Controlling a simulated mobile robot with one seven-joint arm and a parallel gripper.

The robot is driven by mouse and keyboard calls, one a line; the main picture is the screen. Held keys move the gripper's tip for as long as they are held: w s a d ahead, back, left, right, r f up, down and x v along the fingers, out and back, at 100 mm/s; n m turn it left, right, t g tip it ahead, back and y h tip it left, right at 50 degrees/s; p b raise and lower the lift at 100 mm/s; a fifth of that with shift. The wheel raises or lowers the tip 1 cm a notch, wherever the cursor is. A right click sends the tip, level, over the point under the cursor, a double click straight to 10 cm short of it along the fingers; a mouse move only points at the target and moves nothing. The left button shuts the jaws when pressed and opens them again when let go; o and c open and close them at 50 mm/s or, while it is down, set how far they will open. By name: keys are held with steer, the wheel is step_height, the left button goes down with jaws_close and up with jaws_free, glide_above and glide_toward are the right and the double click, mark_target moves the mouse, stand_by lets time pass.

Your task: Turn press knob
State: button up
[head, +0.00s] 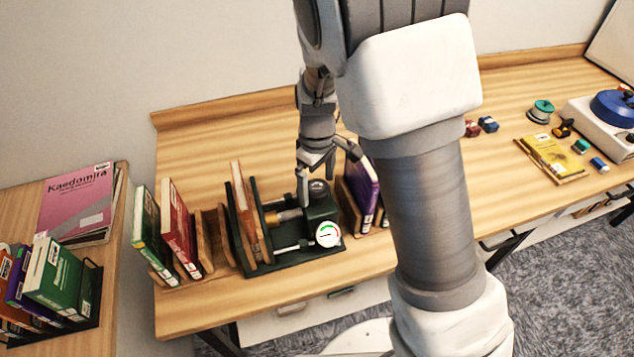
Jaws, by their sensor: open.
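The press (322,210) is a dark green device on the wooden table, with a white round gauge (328,234) on its front. A small grey round part, which looks like the knob (318,187), sits on top of its body. My arm hides part of the table.
Books in wooden holders stand left of the press, and a purple book (362,188) stands close on its right. A yellow book (552,158), small coloured parts and a white device with a blue disc (612,108) lie far right. A side table with books is at left.

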steer(key=shift+f, duration=0.15)
steer(key=c, duration=1.4)
steer(key=shift+o, duration=0.2)
steer(key=shift+m, duration=0.3)
steer(key=m, duration=0.5)
steer(key=shift+p, duration=0.35)
steer(key=shift+m+p, duration=0.4)
steer(key=shift+m, duration=2.2)
steer(key=o, duration=1.4)
steer(key=shift+c, duration=0.2)
